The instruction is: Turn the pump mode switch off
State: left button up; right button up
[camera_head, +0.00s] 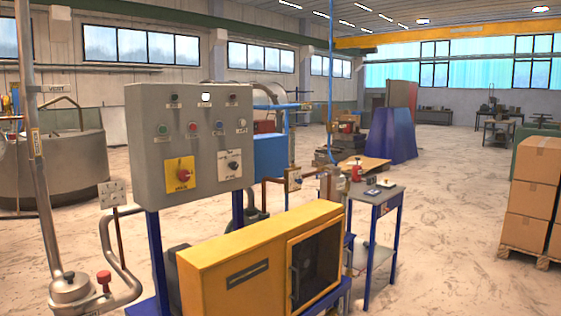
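A grey control panel (150,115) stands on blue posts at centre left, facing me. On its lower right is a dark rotary switch (232,165) on a white plate, probably the pump mode switch. Its labels are too small to read, so I cannot tell its position. To its left is a red rotary knob (183,174) on a yellow plate. Above them runs a row of small buttons, including a green one (163,129) and a red one (193,127). Neither of my grippers shows in the head view.
A yellow cabinet (215,247) with a dark-windowed door stands below the panel, towards me. A metal pipe (42,180) with a red knob (103,277) is at left. A small blue-legged table (376,198) stands right of the cabinet. Stacked cardboard boxes (533,190) are at far right. Open floor lies between.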

aim_at(234, 166)
jog(key=i+l+z, duration=0.1)
jog(key=i+l, duration=0.8)
jog(key=i, duration=0.2)
jog(key=i+l+z, duration=0.15)
jog(key=i+l, duration=0.25)
jog(key=i, duration=0.2)
